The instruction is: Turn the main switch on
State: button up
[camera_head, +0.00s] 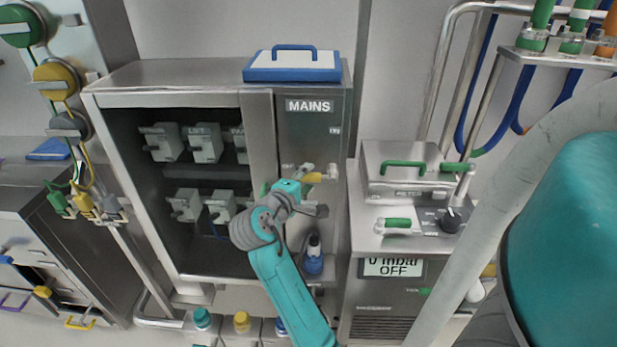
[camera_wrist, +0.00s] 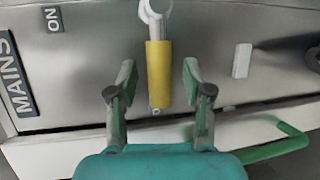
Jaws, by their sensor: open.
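The main switch is on the steel cabinet's right panel, below the MAINS label (camera_head: 309,106). Its yellow handle (camera_wrist: 158,72) lies between my open fingers in the wrist view, with a gap on each side. The handle's round metal pivot (camera_wrist: 155,10) shows at the top edge. In the head view a bit of the yellow handle (camera_head: 312,177) shows beside my gripper (camera_head: 303,196). My gripper also shows in the wrist view (camera_wrist: 159,92), open and holding nothing. The ON label (camera_wrist: 54,19) is left of the handle, and the MAINS label (camera_wrist: 16,72) is further left.
The open cabinet bay (camera_head: 190,215) with several grey breakers is left of the panel. A blue-and-white lid (camera_head: 293,67) lies on top. A small bottle (camera_head: 313,255) stands below the switch. A steel unit (camera_head: 410,175) with green handles is close on the right.

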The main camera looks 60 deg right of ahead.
jog(key=shift+d+f, duration=0.15)
jog(key=shift+d, duration=0.6)
grip_shut()
